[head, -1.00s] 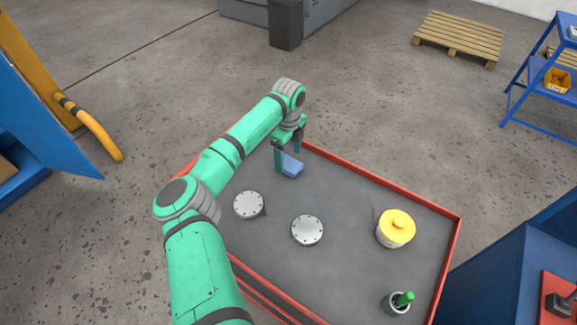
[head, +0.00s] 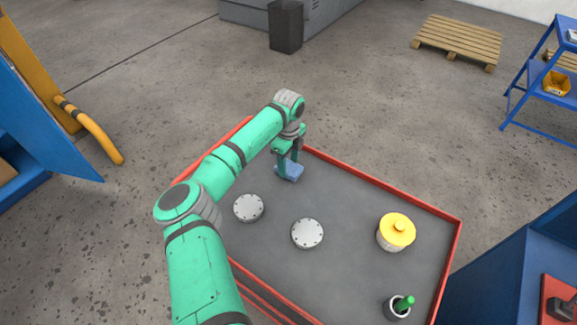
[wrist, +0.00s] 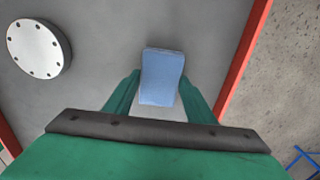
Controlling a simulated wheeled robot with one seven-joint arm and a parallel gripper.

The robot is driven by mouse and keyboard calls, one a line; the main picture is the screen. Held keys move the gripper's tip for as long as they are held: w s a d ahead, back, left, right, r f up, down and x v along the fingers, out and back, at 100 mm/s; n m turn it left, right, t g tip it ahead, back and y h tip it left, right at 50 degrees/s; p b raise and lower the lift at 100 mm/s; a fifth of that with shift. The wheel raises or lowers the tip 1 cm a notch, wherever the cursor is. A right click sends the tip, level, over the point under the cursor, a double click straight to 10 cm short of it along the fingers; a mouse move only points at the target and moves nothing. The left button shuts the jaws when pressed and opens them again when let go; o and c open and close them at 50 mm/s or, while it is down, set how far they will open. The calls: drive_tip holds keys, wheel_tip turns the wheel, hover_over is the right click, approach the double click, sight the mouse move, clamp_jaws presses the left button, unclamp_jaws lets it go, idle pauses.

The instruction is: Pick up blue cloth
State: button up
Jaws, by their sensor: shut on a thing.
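The blue cloth (head: 289,172) is a small folded block near the far left rim of the grey tabletop. It also shows in the wrist view (wrist: 161,76), between my fingers and reaching past their tips. My gripper (head: 288,168) points down at the cloth and is shut on it. In the wrist view the two green fingers (wrist: 158,92) stand on either side of the cloth. I cannot tell whether the cloth is clear of the tabletop.
The table (head: 350,205) has a raised red rim. Two grey flanges (head: 248,208) (head: 307,233) lie nearer me. A yellow-topped container (head: 396,232) stands at the right, and a small cup with a green item (head: 400,306) at the front right. The middle is mostly bare.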

drive_tip(key=shift+r, duration=0.5)
drive_tip(key=s+r, duration=0.1)
drive_tip(key=r, duration=0.1)
drive_tip(key=s+d+r, duration=0.1)
drive_tip(key=r, duration=0.1)
drive_tip(key=s+d+r, duration=0.1)
drive_tip(key=s+r, duration=0.1)
drive_tip(key=r, duration=0.1)
drive_tip(key=shift+r, duration=0.1)
drive_tip(key=s+d+r, duration=0.3)
drive_tip(key=s+r, duration=0.1)
drive_tip(key=s, duration=0.4)
drive_tip(key=shift+s+d+r, duration=0.35)
drive_tip(key=shift+s, duration=0.05)
drive_tip(key=shift+o, duration=1.3)
drive_tip(key=shift+c, duration=0.8)
drive_tip(key=shift+w, duration=0.1)
